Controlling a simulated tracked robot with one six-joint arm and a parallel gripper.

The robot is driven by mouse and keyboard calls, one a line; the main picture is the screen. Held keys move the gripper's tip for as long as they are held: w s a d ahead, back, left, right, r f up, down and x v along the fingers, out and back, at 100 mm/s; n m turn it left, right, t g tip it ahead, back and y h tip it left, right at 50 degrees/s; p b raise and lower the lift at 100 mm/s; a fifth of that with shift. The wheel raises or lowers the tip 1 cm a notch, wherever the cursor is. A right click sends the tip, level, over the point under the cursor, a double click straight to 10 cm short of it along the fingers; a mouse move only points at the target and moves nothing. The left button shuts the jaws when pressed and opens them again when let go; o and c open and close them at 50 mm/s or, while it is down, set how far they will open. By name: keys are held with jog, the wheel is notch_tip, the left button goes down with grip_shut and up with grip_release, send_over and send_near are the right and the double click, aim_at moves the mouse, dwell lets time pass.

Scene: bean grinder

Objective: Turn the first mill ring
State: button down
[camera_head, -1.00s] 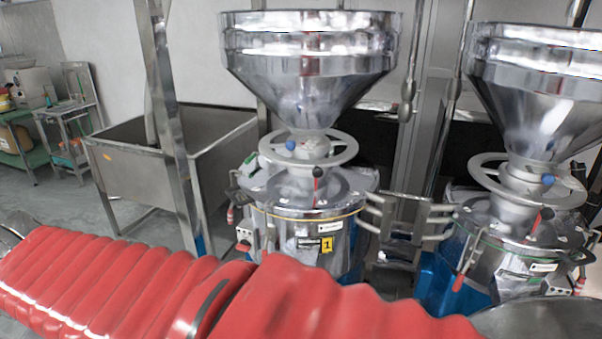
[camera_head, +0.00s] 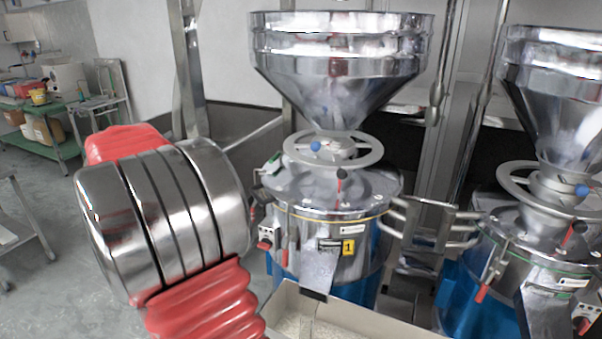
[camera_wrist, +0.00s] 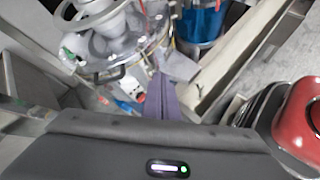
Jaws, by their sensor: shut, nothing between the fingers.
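The first mill (camera_head: 318,225) stands mid-right in the head view, with a yellow label "1" on its front. Its ring (camera_head: 374,157) is a grey spoked handwheel around the neck beneath the steel hopper (camera_head: 340,55). A blue knob (camera_head: 316,146) sits on the ring's left side. In the wrist view, part of the ring (camera_wrist: 90,26) shows at the upper left, cut off by the frame edge. My gripper (camera_wrist: 159,82) is shut and empty. It appears below and right of the ring in that view, apart from it. The head view does not show my gripper.
A second mill (camera_head: 530,250) with its own hopper and ring stands at the right. Metal brackets (camera_head: 430,225) lie between the mills. A pale open bin (camera_head: 375,320) stands below the first mill's spout. Green shelving (camera_head: 60,145) is at the far left; open floor lies before it.

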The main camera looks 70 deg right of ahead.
jog(key=s+d+g, duration=0.3)
jog(key=d, duration=0.5)
jog(key=s+d+g, duration=0.3)
jog(key=d+g, duration=0.1)
jog(key=d, duration=0.4)
jog(key=shift+n, duration=0.3)
jog(key=shift+s, duration=0.25)
jog(key=x, duration=1.3)
jog(key=shift+s, duration=0.4)
jog(key=shift+r, duration=0.1)
